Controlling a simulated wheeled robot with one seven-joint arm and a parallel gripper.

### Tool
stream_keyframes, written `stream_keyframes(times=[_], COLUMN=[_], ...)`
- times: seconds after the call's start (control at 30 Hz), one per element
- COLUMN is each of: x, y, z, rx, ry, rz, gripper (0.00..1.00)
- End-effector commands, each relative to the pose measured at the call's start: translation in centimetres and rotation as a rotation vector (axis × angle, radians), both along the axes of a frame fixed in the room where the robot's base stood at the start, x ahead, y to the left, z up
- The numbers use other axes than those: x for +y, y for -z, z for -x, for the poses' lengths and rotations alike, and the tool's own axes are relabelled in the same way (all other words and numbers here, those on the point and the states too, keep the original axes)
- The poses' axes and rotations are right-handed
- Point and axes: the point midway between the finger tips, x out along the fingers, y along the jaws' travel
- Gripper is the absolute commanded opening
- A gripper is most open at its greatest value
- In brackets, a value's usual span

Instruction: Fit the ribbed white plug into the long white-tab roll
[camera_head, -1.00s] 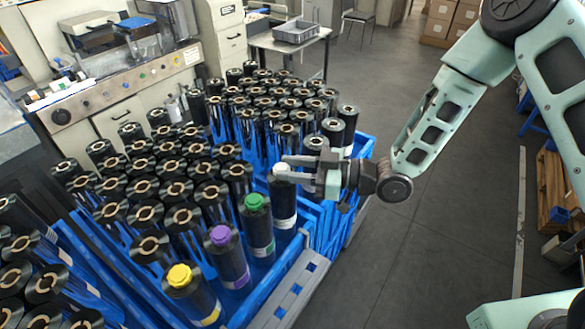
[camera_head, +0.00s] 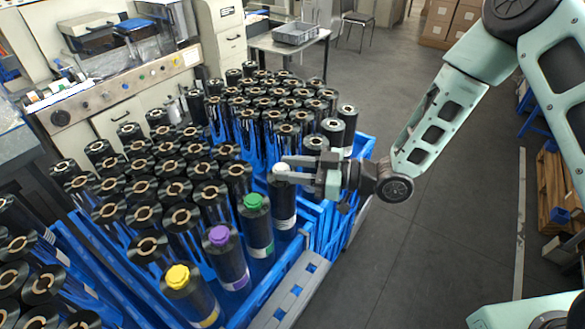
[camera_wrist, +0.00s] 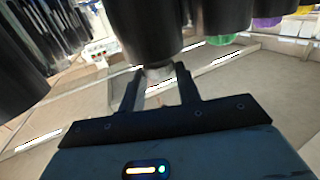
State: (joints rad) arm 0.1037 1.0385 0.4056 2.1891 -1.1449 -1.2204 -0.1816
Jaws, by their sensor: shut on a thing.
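The ribbed white plug (camera_head: 281,169) is at the top end of the long white-tab roll (camera_head: 283,204), a black roll with a white band low on its side. My gripper (camera_head: 284,168) reaches in from the right, its two fingers shut on the plug. In the wrist view the plug (camera_wrist: 158,73) sits between the fingertips, against the end of the dark roll (camera_wrist: 150,35). The plug looks in line with the roll. How deep it sits in the core is hidden by the fingers and the roll's rim.
Rolls with green (camera_head: 254,201), purple (camera_head: 219,235) and yellow (camera_head: 178,276) plugs stand in a row towards the front left. Many open-cored black rolls fill the blue crates (camera_head: 312,262) behind them. Open floor (camera_head: 440,250) lies to the right.

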Motion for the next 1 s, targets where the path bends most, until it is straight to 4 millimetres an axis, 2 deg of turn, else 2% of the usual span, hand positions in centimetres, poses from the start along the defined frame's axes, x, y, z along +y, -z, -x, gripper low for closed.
stream_keyframes(times=[0.87,0.9,0.93,1.0], x=[0.0,0.0,0.0,0.0], y=[1.3,1.2,1.2,1.2], z=[0.0,0.0,0.0,0.0], rx=[-0.001,-0.001,-0.001,-0.001], ry=[0.000,0.000,0.000,0.000], rz=[0.000,-0.001,0.000,0.000], gripper=[0.12,0.38,0.42,0.42])
